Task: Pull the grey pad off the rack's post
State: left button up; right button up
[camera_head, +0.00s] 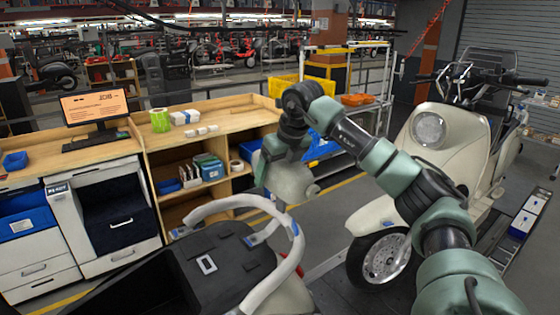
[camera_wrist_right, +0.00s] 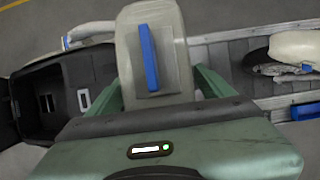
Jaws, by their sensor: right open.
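The grey pad (camera_wrist_right: 178,50) is a pale, rounded block with a blue strip on its face. In the right wrist view it lies between the two green fingers of my right gripper (camera_wrist_right: 157,78). The fingers are open, one on each side of it; I cannot tell whether they touch it. In the head view the pad (camera_head: 291,183) shows below my right wrist, partly covered by it. The post is hidden behind the pad. My left gripper is not in view.
A cream scooter (camera_head: 440,135) stands close on the right, beside my right arm. A wooden workbench (camera_head: 215,132) with a monitor (camera_head: 95,107) stands at the back left. A yellow crate (camera_head: 284,84) sits further back.

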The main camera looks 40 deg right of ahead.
jog(key=shift+s, duration=0.2)
jog(key=shift+c, duration=1)
jog(key=c, duration=1.5)
jog(key=o, duration=0.8)
jog(key=shift+c, duration=0.2)
jog(key=c, duration=0.5)
jog(key=shift+w+r, duration=0.1)
jog(key=shift+r, duration=0.1)
jog(key=shift+d+r, duration=0.1)
jog(key=shift+r, duration=0.9)
